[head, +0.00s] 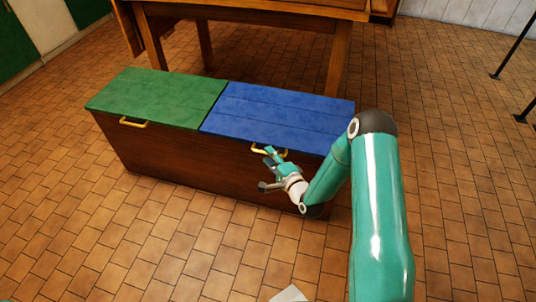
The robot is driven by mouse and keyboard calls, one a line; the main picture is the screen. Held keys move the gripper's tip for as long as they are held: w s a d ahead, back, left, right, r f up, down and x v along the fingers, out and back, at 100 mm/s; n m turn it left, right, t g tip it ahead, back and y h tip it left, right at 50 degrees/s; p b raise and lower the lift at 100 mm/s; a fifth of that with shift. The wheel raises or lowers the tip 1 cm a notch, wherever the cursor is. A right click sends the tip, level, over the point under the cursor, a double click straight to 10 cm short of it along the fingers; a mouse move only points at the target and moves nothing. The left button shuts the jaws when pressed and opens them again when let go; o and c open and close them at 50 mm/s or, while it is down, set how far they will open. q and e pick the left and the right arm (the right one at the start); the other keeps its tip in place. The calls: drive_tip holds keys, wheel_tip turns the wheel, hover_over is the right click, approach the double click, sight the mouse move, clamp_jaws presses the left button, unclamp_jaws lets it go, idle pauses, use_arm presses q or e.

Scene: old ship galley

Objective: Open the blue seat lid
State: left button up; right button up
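The blue seat lid (280,112) lies flat and shut on the right half of a brown wooden bench box (165,157). Its yellow handle (284,153) is on the lid's front edge. My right gripper (263,170) is in front of the bench, just below and at this handle. Its fingers are spread apart with nothing seen between them. The upper finger overlaps the handle in the picture and hides part of it; I cannot tell whether they touch. My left gripper is not in view.
A green seat lid (160,97) with its own yellow handle (133,123) lies shut on the left half of the bench. A wooden table (250,10) stands right behind the bench. Thin black legs (512,50) stand at the far right. The tiled floor (130,240) in front is mostly clear.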

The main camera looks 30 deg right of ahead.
drive_tip(key=shift+w+d+f, duration=0.1)
drive_tip(key=shift+w+f, duration=0.1)
drive_tip(key=shift+w, duration=1.1)
drive_tip(key=shift+c, duration=0.3)
